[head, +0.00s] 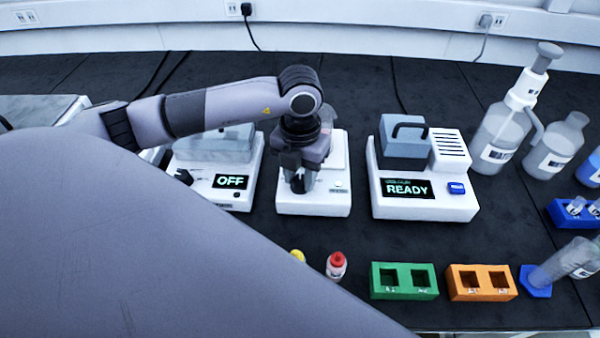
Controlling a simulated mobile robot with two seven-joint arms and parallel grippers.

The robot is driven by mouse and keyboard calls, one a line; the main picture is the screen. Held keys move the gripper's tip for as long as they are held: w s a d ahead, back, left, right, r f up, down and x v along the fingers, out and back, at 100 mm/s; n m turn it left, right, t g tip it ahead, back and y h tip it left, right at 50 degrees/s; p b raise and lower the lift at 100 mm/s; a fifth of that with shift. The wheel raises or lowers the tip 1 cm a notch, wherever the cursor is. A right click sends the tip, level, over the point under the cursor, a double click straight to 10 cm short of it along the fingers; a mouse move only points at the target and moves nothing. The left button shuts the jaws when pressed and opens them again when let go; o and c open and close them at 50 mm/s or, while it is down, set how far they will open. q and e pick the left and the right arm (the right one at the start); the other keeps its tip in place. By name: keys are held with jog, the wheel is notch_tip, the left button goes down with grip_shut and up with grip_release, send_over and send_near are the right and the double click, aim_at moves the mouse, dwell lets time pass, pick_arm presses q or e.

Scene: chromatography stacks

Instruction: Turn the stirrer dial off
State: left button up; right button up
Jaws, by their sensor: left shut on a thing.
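The stirrer (325,201) is a small white box in the middle of the bench, between two other white instruments. My left gripper (297,184) points down over its front left part. Its fingers are shut around the dark stirrer dial (297,186), which is mostly hidden between them. The dial's setting cannot be read. My right gripper is not in view.
Left stands a white instrument (243,197) reading OFF, with a black knob. Right is one reading READY (450,205). In front are a red-capped vial (336,266), a partly hidden yellow-capped vial (298,255), a green rack (404,293) and an orange rack (482,296). Glass bottles (500,130) stand right.

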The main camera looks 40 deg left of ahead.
aim_at(300, 180)
pick_arm(q)
jog(key=n, duration=0.5)
jog(key=shift+n, duration=0.4)
jog(key=n+p, duration=0.1)
jog(key=n, duration=0.4)
jog(key=shift+r, duration=0.1)
jog(key=shift+n, duration=0.3)
jog(key=o, duration=1)
jog(key=shift+o, duration=0.2)
jog(key=shift+r, duration=3.55)
